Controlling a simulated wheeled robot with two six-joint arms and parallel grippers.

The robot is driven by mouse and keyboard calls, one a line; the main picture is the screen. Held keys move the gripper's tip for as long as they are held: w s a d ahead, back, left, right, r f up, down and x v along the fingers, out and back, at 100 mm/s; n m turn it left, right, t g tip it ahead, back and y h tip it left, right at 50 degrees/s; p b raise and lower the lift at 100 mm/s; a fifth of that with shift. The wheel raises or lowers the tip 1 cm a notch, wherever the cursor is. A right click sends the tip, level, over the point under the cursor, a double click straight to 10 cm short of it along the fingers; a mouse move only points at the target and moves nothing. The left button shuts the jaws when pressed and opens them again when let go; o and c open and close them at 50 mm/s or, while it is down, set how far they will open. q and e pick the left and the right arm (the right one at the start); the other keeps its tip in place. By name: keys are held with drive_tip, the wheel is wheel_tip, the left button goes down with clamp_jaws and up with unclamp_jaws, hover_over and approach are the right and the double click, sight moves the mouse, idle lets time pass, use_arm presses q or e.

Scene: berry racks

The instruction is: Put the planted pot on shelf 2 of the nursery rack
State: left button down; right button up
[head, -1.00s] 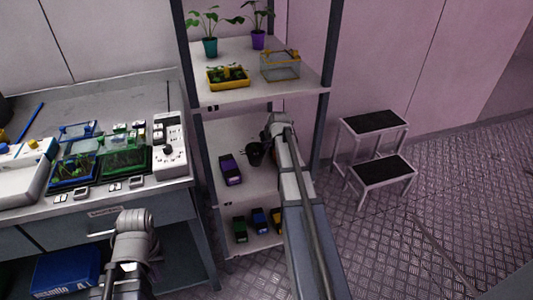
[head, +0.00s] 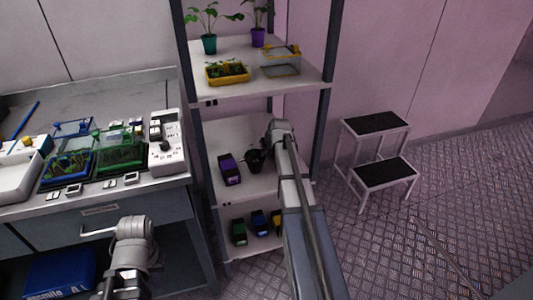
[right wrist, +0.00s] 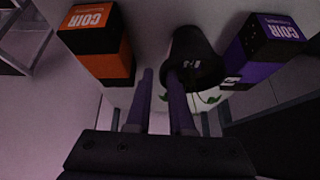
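The small black pot (head: 254,160) stands on the middle shelf (head: 234,132) of the rack, with dark leaves at its top. In the right wrist view the pot (right wrist: 194,62) appears inverted, with a white mark on its side and green leaves below it. My right gripper (right wrist: 160,74) has its two fingers apart. The gap between them looks empty, and the pot is just beyond and beside the right-hand finger; contact is unclear. In the head view my right arm's wrist (head: 280,130) hides the fingers. My left arm's wrist (head: 132,232) is in front of the bench; its fingers are hidden.
A purple coir box (head: 230,169) is left of the pot; an orange coir box (right wrist: 97,45) is on the other side. The upper shelf holds two potted plants, a yellow tray (head: 227,73) and a clear box (head: 281,62). Steps (head: 375,150) stand right of the rack.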

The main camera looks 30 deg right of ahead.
drive_tip(key=shift+o, duration=0.7)
drive_tip(key=p+v, duration=1)
drive_tip(key=v, duration=0.2)
drive_tip(key=shift+r, duration=0.2)
